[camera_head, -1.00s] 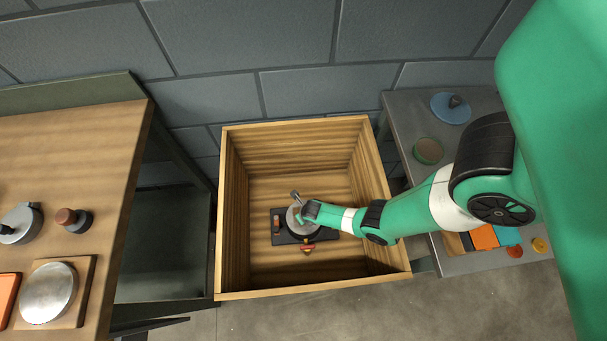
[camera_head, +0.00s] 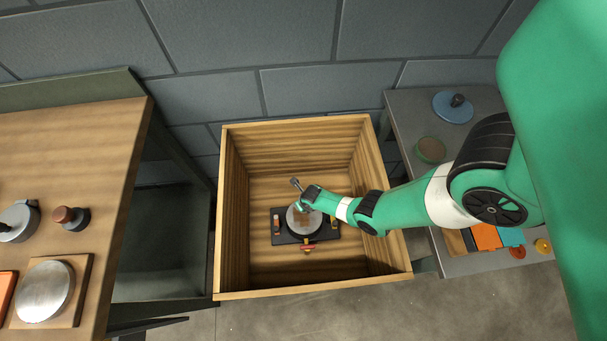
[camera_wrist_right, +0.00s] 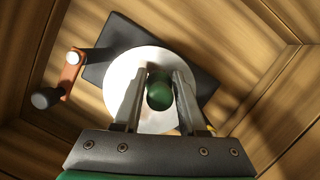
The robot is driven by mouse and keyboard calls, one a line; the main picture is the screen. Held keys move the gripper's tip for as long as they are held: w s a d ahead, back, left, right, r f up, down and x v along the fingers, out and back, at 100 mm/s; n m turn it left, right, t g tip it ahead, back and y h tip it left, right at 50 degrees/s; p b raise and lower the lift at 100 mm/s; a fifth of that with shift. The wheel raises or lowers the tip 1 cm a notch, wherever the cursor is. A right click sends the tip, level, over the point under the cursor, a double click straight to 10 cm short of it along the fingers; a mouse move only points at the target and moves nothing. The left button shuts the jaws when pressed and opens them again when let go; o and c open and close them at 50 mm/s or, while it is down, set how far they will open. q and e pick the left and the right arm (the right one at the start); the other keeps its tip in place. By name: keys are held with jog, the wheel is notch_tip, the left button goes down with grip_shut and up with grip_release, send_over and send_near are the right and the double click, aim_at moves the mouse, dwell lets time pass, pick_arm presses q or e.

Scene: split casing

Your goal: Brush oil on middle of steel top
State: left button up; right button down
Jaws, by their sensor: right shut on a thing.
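The steel top is a pale round disc (camera_head: 293,222) on a dark base inside the wooden box. It fills the middle of the right wrist view (camera_wrist_right: 125,75). My right gripper (camera_head: 304,202) is over the far part of the disc. In the right wrist view my right gripper (camera_wrist_right: 159,88) is shut on a green rounded handle (camera_wrist_right: 160,95), seen end-on, which I take for the brush. Its bristles are hidden, so I cannot tell whether they touch the disc. A brownish patch (camera_head: 309,219) shows on the disc. My left gripper is not in view.
The wooden box (camera_head: 232,296) has high walls around the dark base (camera_head: 282,239). A crank with a dark knob (camera_wrist_right: 46,98) sticks out beside the disc. Tables with loose parts stand at left (camera_head: 100,150) and right (camera_head: 400,110).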

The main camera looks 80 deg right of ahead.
jog(key=shift+w+d, duration=0.25)
jog(key=shift+d, duration=0.55)
jog(key=shift+a, duration=0.25)
jog(key=shift+s+a+r+p, duration=0.1)
jog(key=shift+s+a+p, duration=0.1)
jog(key=shift+a, duration=0.35)
jog(key=shift+s+a+p, duration=0.1)
jog(key=shift+a+p, duration=0.1)
jog(key=shift+a, duration=0.5)
jog(key=shift+s+a, duration=0.1)
jog(key=shift+a, duration=0.05)
jog(key=shift+s+a, duration=0.1)
jog(key=shift+a, duration=0.5)
jog(key=shift+s+a+p, duration=0.15)
jog(key=shift+a+p, duration=0.2)
jog(key=shift+a, duration=0.35)
